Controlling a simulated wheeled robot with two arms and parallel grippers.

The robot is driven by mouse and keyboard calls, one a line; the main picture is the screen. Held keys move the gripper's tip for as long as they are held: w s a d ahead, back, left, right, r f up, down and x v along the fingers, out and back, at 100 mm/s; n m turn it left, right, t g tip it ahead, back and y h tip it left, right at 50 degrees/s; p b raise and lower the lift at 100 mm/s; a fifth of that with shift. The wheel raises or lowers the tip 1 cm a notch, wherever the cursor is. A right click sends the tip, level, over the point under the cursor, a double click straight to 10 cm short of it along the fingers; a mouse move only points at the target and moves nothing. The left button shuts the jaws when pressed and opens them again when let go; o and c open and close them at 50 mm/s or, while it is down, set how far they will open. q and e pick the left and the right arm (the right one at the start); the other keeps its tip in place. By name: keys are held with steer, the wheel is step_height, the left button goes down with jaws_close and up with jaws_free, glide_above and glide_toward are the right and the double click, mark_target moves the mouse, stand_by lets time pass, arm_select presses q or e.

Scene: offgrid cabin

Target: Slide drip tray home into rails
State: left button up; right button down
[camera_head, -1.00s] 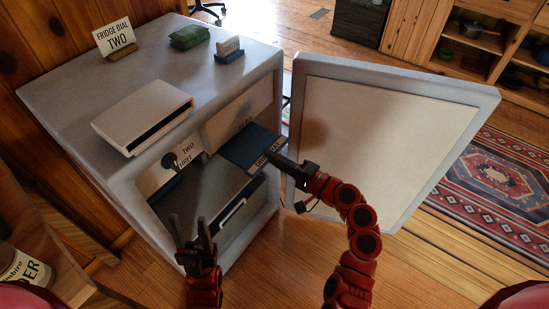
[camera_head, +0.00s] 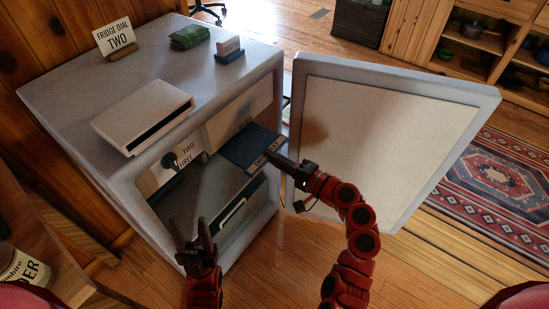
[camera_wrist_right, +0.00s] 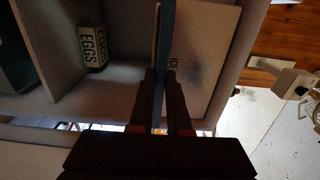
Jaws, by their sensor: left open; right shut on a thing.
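The drip tray (camera_head: 246,146) is a flat dark blue tray with a pale lettered front strip. It sits partly inside the upper part of the open fridge, below a pale panel. My right gripper (camera_head: 281,162) is shut on its front edge at the right. In the right wrist view the tray (camera_wrist_right: 167,40) shows edge-on as a thin blue strip between the fingers (camera_wrist_right: 162,88). The rails cannot be made out. My left gripper (camera_head: 191,232) is open and empty in front of the fridge's lower left opening, apart from the tray.
The fridge (camera_head: 75,75) has its door (camera_head: 385,130) swung wide open to the right. An EGGS box (camera_wrist_right: 91,48) shows in the right wrist view. A white box (camera_head: 142,110), green packet (camera_head: 189,37) and signs stand on top.

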mark_target(241, 138)
steer(key=shift+b+x, duration=0.75)
steer(key=shift+x, duration=5.1)
steer(key=c, duration=0.9)
jaws_free()
steer(key=shift+o, duration=0.5)
steer(key=shift+r, duration=0.1)
steer(key=shift+r, duration=0.15)
steer(key=shift+d, duration=0.1)
steer(key=v, duration=1.7)
steer(key=shift+f, duration=0.35)
steer(key=shift+d+f, duration=0.1)
